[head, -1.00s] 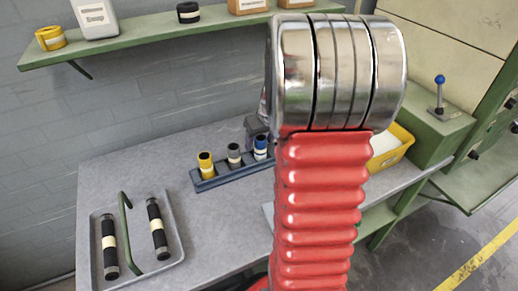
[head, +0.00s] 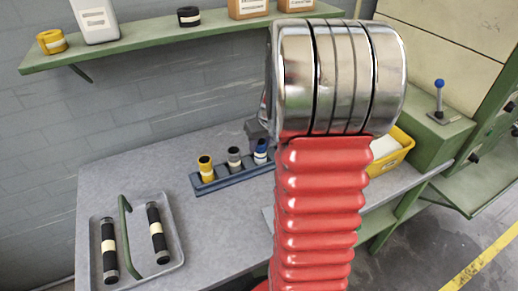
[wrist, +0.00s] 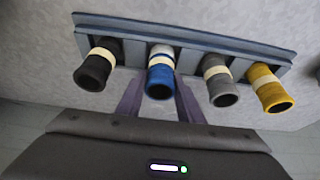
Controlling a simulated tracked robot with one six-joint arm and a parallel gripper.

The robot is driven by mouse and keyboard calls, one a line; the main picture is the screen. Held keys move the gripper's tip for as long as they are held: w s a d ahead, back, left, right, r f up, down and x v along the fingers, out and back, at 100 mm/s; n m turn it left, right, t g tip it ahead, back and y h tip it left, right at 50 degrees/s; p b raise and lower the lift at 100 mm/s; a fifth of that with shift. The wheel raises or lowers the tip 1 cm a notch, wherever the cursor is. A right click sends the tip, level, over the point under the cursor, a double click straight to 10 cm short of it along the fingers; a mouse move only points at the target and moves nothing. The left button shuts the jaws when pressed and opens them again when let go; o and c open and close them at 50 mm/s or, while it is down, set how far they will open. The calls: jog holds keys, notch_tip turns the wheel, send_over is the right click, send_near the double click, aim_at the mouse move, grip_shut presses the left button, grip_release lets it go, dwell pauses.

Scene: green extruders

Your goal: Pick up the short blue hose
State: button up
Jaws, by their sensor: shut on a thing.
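The short blue hose (wrist: 160,75), with a cream band, stands in a blue-grey rack (wrist: 190,36) in the wrist view. My gripper (wrist: 159,92) has a purple-grey finger on each side of this hose and is shut on it. In the head view the blue hose (head: 261,151) is at the right end of the visible part of the rack (head: 232,183). My gripper (head: 257,132) is partly hidden there behind my red and chrome arm. I cannot tell whether the hose is raised from its slot.
A black hose (wrist: 97,66) is left of the blue one; a grey hose (wrist: 218,82) and a yellow hose (wrist: 268,88) are right of it. A tray (head: 178,250) with two black hoses lies at the left. A yellow bin (head: 393,155) stands behind my arm.

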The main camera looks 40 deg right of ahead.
notch_tip(320, 180, up, 10)
dwell(0.6)
jog(key=shift+s, duration=0.1)
dwell(0.3)
